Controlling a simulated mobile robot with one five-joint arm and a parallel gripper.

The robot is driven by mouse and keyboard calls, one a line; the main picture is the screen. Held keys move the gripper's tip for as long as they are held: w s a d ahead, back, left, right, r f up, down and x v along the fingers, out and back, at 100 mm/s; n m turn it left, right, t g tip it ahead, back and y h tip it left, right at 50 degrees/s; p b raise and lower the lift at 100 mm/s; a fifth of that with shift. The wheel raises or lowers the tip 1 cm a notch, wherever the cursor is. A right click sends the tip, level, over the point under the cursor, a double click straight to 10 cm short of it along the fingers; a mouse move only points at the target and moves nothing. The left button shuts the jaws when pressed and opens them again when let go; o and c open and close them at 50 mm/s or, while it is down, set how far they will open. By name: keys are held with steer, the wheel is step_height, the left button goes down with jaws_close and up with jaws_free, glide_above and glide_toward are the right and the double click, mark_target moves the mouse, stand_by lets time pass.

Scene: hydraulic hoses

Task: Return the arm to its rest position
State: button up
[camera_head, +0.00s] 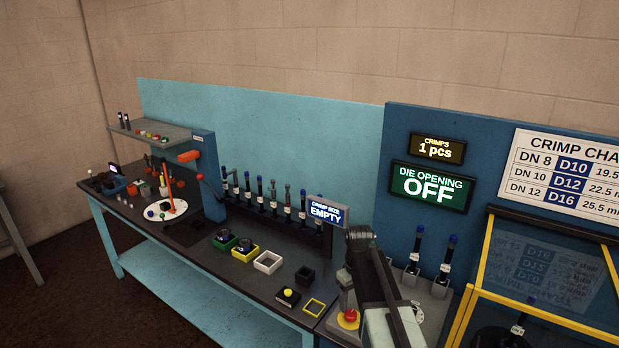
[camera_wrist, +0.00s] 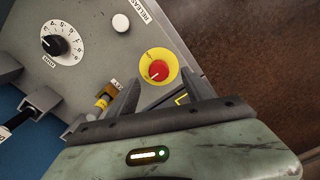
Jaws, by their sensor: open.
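My gripper (camera_wrist: 160,92) shows in the wrist view with its two dark fingers apart and nothing between them. It is over the edge of a grey control panel (camera_wrist: 105,62). A red stop button (camera_wrist: 158,71) on a yellow ring lies just beyond the fingertips; I cannot tell how far above the panel they are. In the head view, my arm (camera_head: 375,275) reaches up at the lower centre, in front of the bench. The red button (camera_head: 349,317) shows just left of it. The fingers cannot be made out clearly in the head view.
A dial (camera_wrist: 58,45) and a white button (camera_wrist: 121,22) share the panel. Coloured trays, including a white one (camera_head: 268,262), sit on the dark bench left of my arm. A yellow-framed guard (camera_head: 540,265) stands at right. The display (camera_head: 432,187) reads OFF.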

steer(key=s+f+m+b, duration=0.1)
steer(key=s+f+m, duration=0.1)
steer(key=s, duration=0.5)
steer(key=s+f+m+b, duration=0.2)
steer(key=s+m, duration=0.1)
steer(key=s, duration=0.4)
steer(key=shift+f+m, duration=0.25)
steer(key=shift+m, duration=0.15)
